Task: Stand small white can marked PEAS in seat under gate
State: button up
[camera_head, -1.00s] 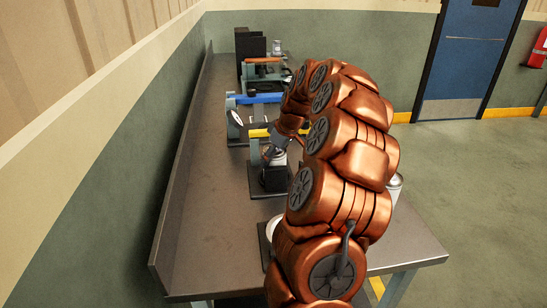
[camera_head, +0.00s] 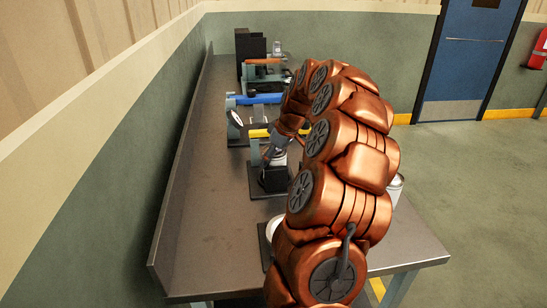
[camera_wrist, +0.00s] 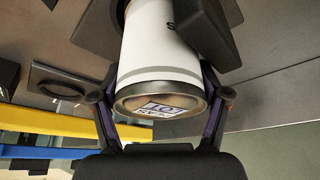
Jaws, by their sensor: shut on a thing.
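A white can (camera_wrist: 165,45) with metal rims fills the upper middle of the wrist view. Its near end carries a small printed label with "LOT" on it. My gripper (camera_wrist: 160,95) is shut on the can, a finger on each side. Its far end is hidden. In the head view my gripper (camera_head: 273,151) is by the yellow gate bar (camera_head: 258,133), just above a black block (camera_head: 274,179) on a dark plate. Which seat is meant is unclear.
A blue bar (camera_head: 258,98) and an orange bar (camera_head: 263,61) cross farther back. A dark plate with a round ring (camera_wrist: 58,88) lies left of the can in the wrist view. Another can (camera_head: 396,187) stands right of my arm. The bench's left side (camera_head: 205,215) is clear.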

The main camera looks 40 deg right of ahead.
jog(key=shift+f, duration=0.2)
dwell(0.5)
jog(key=o, duration=1.7)
jog(key=shift+c, duration=0.9)
jog(key=shift+o, duration=0.6)
jog(key=shift+f, duration=0.1)
jog(key=shift+o, duration=0.2)
jog(key=shift+r, duration=4.6)
